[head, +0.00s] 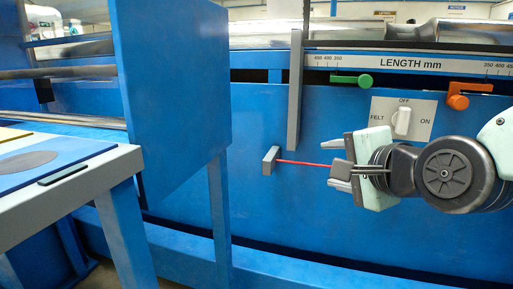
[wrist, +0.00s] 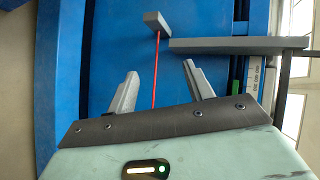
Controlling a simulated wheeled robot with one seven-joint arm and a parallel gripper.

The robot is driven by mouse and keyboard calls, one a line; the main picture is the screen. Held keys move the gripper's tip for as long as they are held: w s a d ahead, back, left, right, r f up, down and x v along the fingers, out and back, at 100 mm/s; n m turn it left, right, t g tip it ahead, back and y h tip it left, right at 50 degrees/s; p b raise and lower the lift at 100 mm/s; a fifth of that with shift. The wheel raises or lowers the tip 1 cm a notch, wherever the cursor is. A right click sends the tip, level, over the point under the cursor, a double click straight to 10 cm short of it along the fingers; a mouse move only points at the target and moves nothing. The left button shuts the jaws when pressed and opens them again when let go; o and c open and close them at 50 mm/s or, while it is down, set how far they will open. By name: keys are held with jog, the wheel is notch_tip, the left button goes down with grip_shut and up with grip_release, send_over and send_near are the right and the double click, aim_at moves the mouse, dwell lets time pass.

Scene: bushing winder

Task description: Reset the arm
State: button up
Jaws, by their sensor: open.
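My gripper (head: 334,165) is at the right of the head view, pointing left, in front of the blue machine panel (head: 340,115). Its two fingers are spread apart; the wrist view also shows my gripper (wrist: 160,69) open. I cannot tell whether the rod touches the gripper's base.
A vertical grey bar (head: 294,95) hangs above the block. The FELT switch (head: 403,121), a green lever (head: 352,80) and an orange lever (head: 468,92) are close above my arm. A blue upright panel (head: 175,95) and a grey-edged table (head: 105,170) stand at left.

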jog(key=s+f+n+g+h+p, duration=0.2)
jog(key=s+f+n+g+p, duration=0.15)
jog(key=s+n+g, duration=0.5)
jog(key=s+f+n+g+h+p, duration=0.2)
jog(key=s+n+g+p, duration=0.3)
jog(key=s+n, duration=0.7)
notch_tip(320, 180, up, 38)
jog(key=p, duration=3.7)
jog(key=shift+s+a+p, duration=0.3)
jog(key=shift+s, duration=0.05)
